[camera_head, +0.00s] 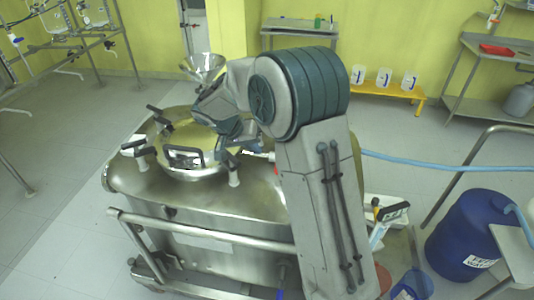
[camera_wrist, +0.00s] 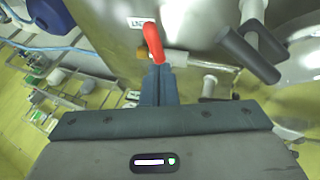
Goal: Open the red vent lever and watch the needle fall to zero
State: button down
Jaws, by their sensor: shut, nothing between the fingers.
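The red vent lever (camera_wrist: 153,44) shows in the wrist view as a curved red handle just beyond my fingertips, beside a brass-coloured fitting and a pale pipe. My gripper (camera_wrist: 157,70) is shut and empty, its fingertips at the lever's lower end; I cannot tell whether they touch it. In the head view my gripper (camera_head: 243,146) is mostly hidden by my wrist, at the right side of the steel vessel's lid (camera_head: 190,168). The lever cannot be made out clearly there. No gauge face or needle can be made out in either view.
The steel vessel (camera_head: 190,197) has black-handled clamps round its lid and a rail (camera_head: 215,230) in front. A light-blue hose (camera_head: 440,164) runs right from behind my arm. A blue drum (camera_head: 465,235) stands at right. Dark clamp handles (camera_wrist: 248,55) lie close right of my fingers.

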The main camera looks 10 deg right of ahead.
jog(key=p+x, duration=0.1)
jog(key=x, duration=0.5)
jog(key=w+p+x, duration=0.1)
jog(key=x, duration=0.3)
jog(key=shift+w+a+f+p, duration=0.15)
jog(key=shift+a+p, duration=0.05)
jog(key=shift+p, duration=0.15)
jog(key=shift+f+b, duration=0.15)
jog(key=shift+b, duration=0.45)
